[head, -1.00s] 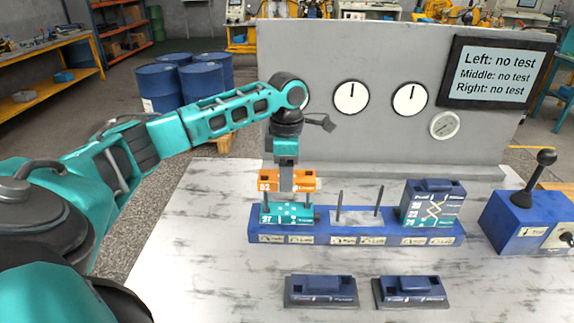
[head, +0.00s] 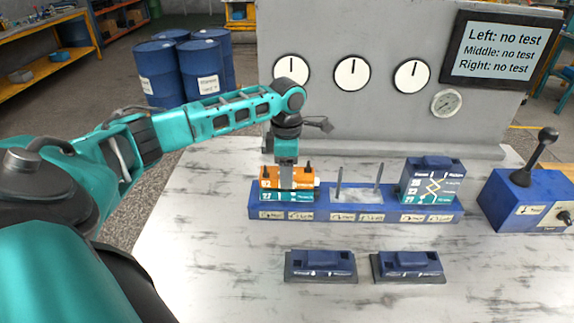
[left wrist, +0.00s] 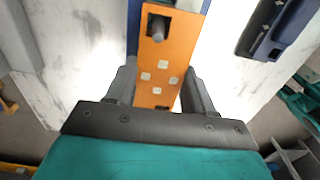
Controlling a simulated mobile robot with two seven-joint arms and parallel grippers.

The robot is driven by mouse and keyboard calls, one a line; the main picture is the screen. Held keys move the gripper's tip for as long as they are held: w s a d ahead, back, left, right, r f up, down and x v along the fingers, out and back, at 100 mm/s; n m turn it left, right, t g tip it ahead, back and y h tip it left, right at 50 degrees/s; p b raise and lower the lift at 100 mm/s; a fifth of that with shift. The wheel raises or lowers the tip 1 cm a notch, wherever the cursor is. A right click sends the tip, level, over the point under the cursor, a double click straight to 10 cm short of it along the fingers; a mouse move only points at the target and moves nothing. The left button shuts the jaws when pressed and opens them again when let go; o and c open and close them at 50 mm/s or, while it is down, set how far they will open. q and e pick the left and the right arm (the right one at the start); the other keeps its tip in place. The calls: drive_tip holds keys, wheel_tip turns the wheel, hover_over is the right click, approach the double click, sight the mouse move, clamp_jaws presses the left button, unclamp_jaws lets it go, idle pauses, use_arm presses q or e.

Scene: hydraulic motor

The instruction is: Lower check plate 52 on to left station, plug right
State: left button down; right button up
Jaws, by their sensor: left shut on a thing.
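The orange check plate 52 (head: 270,183) is low over the left station of the blue base, directly above the teal plate (head: 285,196). It looks level and touching or nearly touching; I cannot tell which. My left gripper (head: 286,186) is shut on the orange plate. In the left wrist view the orange plate (left wrist: 160,55) lies between the two fingers (left wrist: 160,90), and a grey post shows in its far hole. The teal plate is mostly hidden by the orange one. My right gripper is not in view.
The blue base (head: 330,214) has two bare posts at its middle station and a stack with a blue cap (head: 432,181) at its right station. Two dark blue plugs (head: 320,264) (head: 408,264) lie in front. A lever box (head: 520,200) stands at right. The screen (head: 498,46) reads "no test" three times.

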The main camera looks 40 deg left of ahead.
use_arm(q)
drive_tip(key=shift+f, duration=0.55)
idle(0.7)
drive_tip(key=shift+c, duration=1.6)
unclamp_jaws()
wheel_tip(320, 180, up, 13)
drive_tip(key=shift+s+d+f, duration=0.1)
